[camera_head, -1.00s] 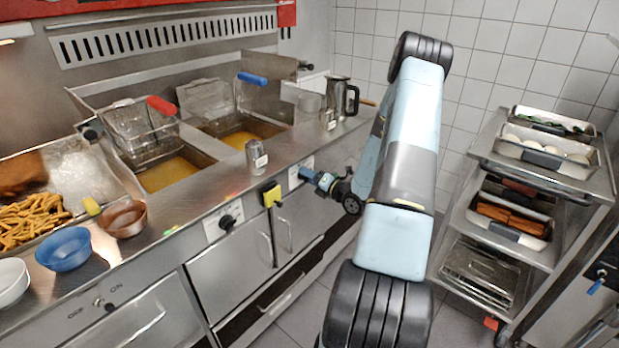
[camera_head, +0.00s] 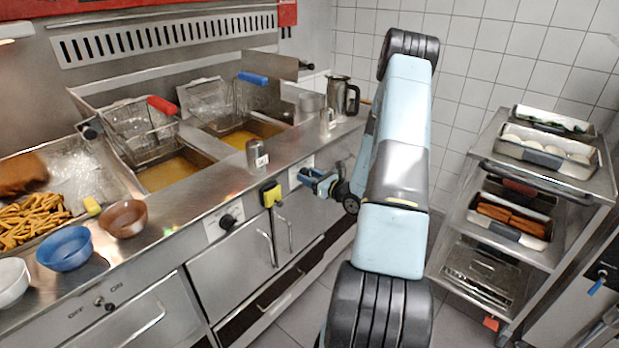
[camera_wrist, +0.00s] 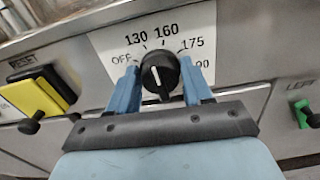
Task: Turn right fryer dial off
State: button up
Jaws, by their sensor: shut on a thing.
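The right fryer dial (camera_wrist: 159,75) is a black round knob with a white line, on a white plate (camera_wrist: 103,43) marked OFF, 130, 160, 175 and a partly hidden higher number. I cannot tell for sure which mark the line points to. My gripper (camera_wrist: 158,84) has one blue finger on each side of the knob and is shut on it. In the head view my gripper (camera_head: 306,176) is at the counter's front panel, at the right plate (camera_head: 299,166); the knob itself is hidden there.
A yellow reset switch (camera_wrist: 35,92) is left of the plate, and a green switch (camera_wrist: 300,113) is to the right. The left fryer dial (camera_head: 228,221) is further left. Fryer baskets (camera_head: 140,125) stand behind. A tray trolley (camera_head: 560,178) stands at the right.

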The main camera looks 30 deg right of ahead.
jog(key=n, duration=0.6)
jog(key=shift+n, duration=0.3)
jog(key=n, duration=0.6)
jog(key=shift+a, duration=0.15)
jog(key=shift+a+f, duration=0.1)
jog(key=o, duration=1)
jog(key=shift+o, duration=0.2)
jog(key=v, duration=1.4)
jog(key=shift+w, duration=0.1)
